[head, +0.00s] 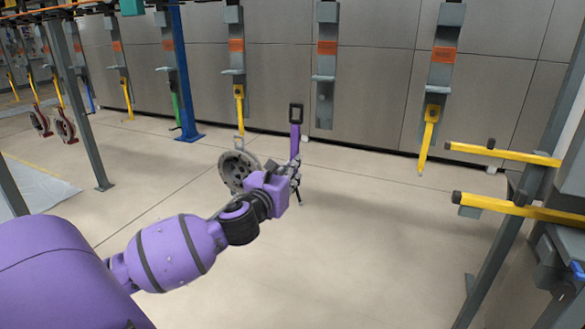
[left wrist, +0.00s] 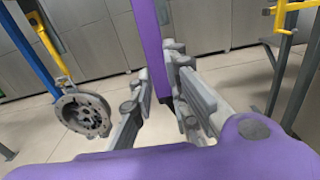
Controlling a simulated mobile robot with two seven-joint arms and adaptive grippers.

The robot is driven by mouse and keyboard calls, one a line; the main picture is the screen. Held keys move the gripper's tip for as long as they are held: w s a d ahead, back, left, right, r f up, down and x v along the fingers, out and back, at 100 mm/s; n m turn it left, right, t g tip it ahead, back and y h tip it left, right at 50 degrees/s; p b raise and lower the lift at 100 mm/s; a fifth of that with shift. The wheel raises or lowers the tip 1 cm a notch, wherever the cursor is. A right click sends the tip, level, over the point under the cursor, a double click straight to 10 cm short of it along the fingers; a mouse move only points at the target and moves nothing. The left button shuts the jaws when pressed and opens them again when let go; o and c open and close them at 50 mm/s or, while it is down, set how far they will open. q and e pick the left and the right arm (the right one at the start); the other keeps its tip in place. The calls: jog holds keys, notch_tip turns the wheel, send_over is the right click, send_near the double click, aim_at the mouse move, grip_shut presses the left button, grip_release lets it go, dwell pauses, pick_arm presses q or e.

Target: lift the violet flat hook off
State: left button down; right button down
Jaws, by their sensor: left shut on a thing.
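The violet flat hook (head: 295,141) stands nearly upright in the grip of my left gripper (head: 294,174), with a black eye at its top. In the left wrist view the violet hook (left wrist: 153,40) runs up between the fingers of the left gripper (left wrist: 162,88), which are shut on it. In the head view its top eye appears apart from the grey hanger (head: 326,75) behind it, which carries no hook. Its lower part is partly hidden by my gripper. My right gripper is not in view.
A round grey casting (head: 237,172) hangs just left of my left gripper. A rack with yellow arms (head: 505,153) stands at the right. Other hangers with yellow hooks (head: 429,135) line the back. A blue post (head: 183,80) stands behind left. The floor between is clear.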

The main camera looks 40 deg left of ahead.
pick_arm(q)
jog(key=v, duration=0.9)
dwell(0.5)
